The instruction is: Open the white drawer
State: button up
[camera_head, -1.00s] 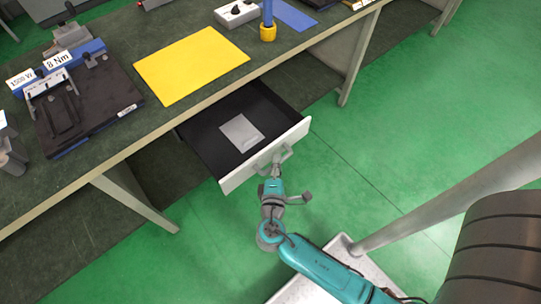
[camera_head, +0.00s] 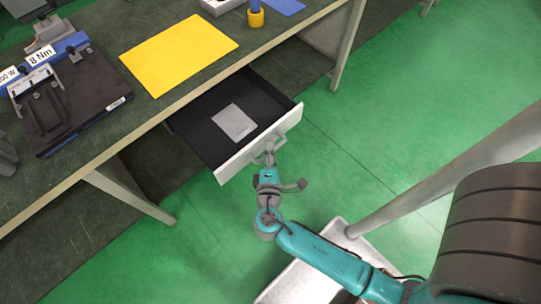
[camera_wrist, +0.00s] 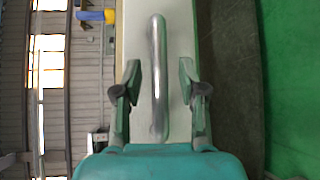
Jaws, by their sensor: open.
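The white drawer (camera_head: 262,144) stands pulled out from under the workbench in the head view. Its dark inside shows, with a grey flat item (camera_head: 234,122) lying in it. The drawer's metal handle (camera_wrist: 158,80) runs lengthwise down the middle of the wrist view, in front of the white drawer front (camera_wrist: 180,50). My gripper (camera_wrist: 159,82) is open, with one finger on each side of the handle and visible gaps between. In the head view my gripper (camera_head: 270,160) is at the handle, and its fingertips are too small to make out.
A bench leg (camera_head: 130,193) stands left of the drawer. Green floor (camera_head: 400,120) is clear to the right.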

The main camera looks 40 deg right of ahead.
jog(key=v, duration=1.1)
jog(key=shift+s+a, duration=0.2)
jog(key=shift+s, duration=0.05)
dwell(0.6)
jog(key=s+d+f+g+y, duration=0.1)
jog(key=s+f+g+y, duration=0.1)
jog(key=s+f+y, duration=0.7)
jog(key=s+a+r+m+t+y, duration=0.1)
jog(key=s+r+m, duration=0.3)
jog(key=r, duration=0.6)
jog(key=s+a+r+m+t+y, duration=0.1)
jog(key=s+r+m+t, duration=0.3)
jog(key=r, duration=0.6)
jog(key=shift+s+m+t+y, duration=0.3)
jog(key=shift+m+y, duration=0.1)
jog(key=shift+m, duration=0.8)
